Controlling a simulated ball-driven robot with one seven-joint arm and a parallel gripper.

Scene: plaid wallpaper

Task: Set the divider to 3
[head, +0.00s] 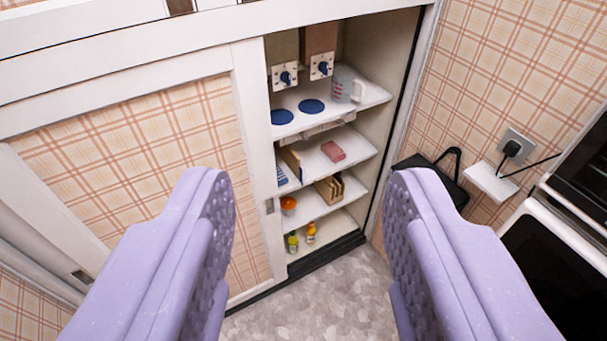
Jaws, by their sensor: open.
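An open cupboard (382,95) with white shelves stands ahead. A thin tan upright panel (291,160), perhaps the divider, stands toward the left of the second shelf. A blue-and-white item (281,178) is to its left and a pinkish-red block (333,151) to its right. Any number marks are too small to read. A light strip (322,127) runs below the top shelf. My gripper (308,180) is open and empty, its two lilac fingers wide apart in front of the cupboard, touching nothing visible.
Two blue-knobbed dispensers (285,76) (321,66), blue discs (311,106) and a measuring jug (347,85) are on top. Lower shelves hold an orange pot (288,205), a wooden rack (329,190) and small bottles (311,232). A plaid sliding door (150,160) is left; appliances (560,240) stand right.

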